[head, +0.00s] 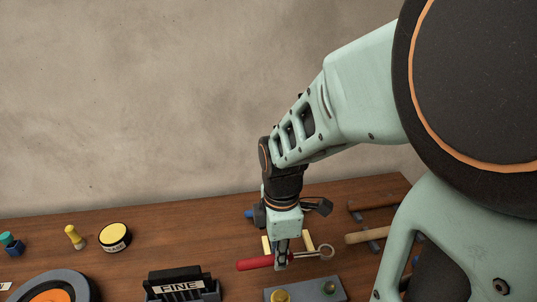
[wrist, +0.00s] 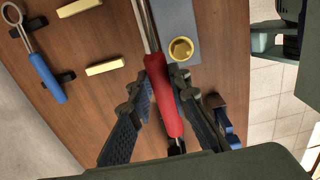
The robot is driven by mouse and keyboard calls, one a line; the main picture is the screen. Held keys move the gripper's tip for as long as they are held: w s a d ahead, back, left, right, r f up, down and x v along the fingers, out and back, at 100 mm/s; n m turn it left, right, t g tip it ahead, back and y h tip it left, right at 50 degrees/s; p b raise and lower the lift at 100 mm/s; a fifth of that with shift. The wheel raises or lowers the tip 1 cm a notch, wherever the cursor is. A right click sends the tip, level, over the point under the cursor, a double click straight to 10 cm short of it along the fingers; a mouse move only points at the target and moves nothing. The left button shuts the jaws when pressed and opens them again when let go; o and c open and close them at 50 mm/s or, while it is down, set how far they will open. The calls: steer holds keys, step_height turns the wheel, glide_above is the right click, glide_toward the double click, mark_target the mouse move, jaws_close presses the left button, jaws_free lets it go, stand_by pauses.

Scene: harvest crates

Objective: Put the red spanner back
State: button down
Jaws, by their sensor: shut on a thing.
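My gripper (head: 281,262) is shut on the red handle of the red spanner (head: 254,264), and its fingers (wrist: 167,76) show on both sides of the handle in the wrist view. The spanner lies crosswise in the head view, with its metal ring end to the right. In the wrist view its red handle (wrist: 165,104) runs between the fingers and the shaft leaves at the top. Two bare yellow rests (wrist: 105,67) (wrist: 79,7) stand beside the spanner, apart from it. The height of the spanner above the bench is hard to tell.
A blue-handled spanner (wrist: 47,78) lies on black rests beyond the yellow ones. A grey block (head: 320,289) with a yellow fitting (wrist: 180,50) is close on the near side. Wooden-handled tools (head: 368,236) lie right; a black "FINE" holder (head: 181,284) stands left.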

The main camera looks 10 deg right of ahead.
steer(key=w+d+f, duration=0.1)
steer(key=w+f, duration=0.2)
steer(key=w, duration=0.1)
steer(key=w+d+f+p, duration=0.1)
steer(key=w+f, duration=0.2)
steer(key=w, duration=0.1)
steer(key=w+d+f, duration=0.2)
steer(key=w+f, duration=0.1)
steer(key=w, duration=0.1)
steer(key=shift+w, duration=0.2)
steer(key=shift+w+d+f+p, duration=0.1)
steer(key=shift+w+f+p, duration=0.1)
steer(key=shift+f, duration=0.4)
steer(key=shift+w+f+p, duration=0.1)
steer(key=shift+f+p, duration=0.05)
steer(key=shift+f, duration=0.95)
steer(key=shift+f, duration=0.3)
steer(key=c, duration=1.8)
jaws_free()
